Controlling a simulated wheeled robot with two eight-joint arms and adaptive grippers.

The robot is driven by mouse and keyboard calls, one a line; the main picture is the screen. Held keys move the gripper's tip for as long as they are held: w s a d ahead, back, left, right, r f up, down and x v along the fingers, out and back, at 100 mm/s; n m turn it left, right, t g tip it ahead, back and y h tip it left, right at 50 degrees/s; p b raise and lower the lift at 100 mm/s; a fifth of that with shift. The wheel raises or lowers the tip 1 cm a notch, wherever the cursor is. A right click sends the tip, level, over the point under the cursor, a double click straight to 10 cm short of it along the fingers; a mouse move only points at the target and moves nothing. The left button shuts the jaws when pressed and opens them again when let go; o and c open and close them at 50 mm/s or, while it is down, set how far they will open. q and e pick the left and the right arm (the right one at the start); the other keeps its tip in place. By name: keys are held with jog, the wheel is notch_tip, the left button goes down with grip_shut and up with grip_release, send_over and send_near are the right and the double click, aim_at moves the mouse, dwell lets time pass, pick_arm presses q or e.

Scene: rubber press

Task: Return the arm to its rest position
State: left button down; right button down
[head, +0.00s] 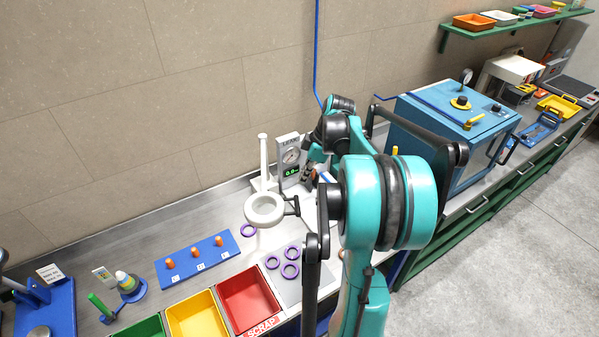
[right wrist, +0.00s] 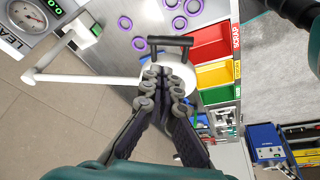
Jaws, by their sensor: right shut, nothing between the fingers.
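My right arm rises from the bottom right of the head view and bends over the bench. Its right gripper (head: 309,174) is partly hidden beside the gauge unit; the right wrist view shows its fingers (right wrist: 164,76) closed together and empty. Near the fingertips is a white round head with a dark handle (right wrist: 157,43); I cannot tell whether they touch. My left gripper is not in view.
A gauge unit (head: 290,157) stands behind my gripper. A blue peg board (head: 197,259) lies to the left. A blue chamber (head: 455,130) stands to the right of my arm.

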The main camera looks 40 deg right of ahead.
jog(key=s+a+r+m+t+h, duration=0.1)
jog(key=a+r+m, duration=0.1)
jog(key=a, duration=0.8)
jog(key=s+a+r+m+h, duration=0.1)
jog(key=a+m, duration=0.1)
jog(key=a, duration=0.8)
jog(key=s+a+f+m+t, duration=0.35)
jog(key=s+a, duration=0.35)
jog(key=a, duration=0.5)
notch_tip(320, 180, down, 27)
jog(key=b, duration=2.8)
jog(key=shift+d+f, duration=0.2)
jog(key=shift+d, duration=0.1)
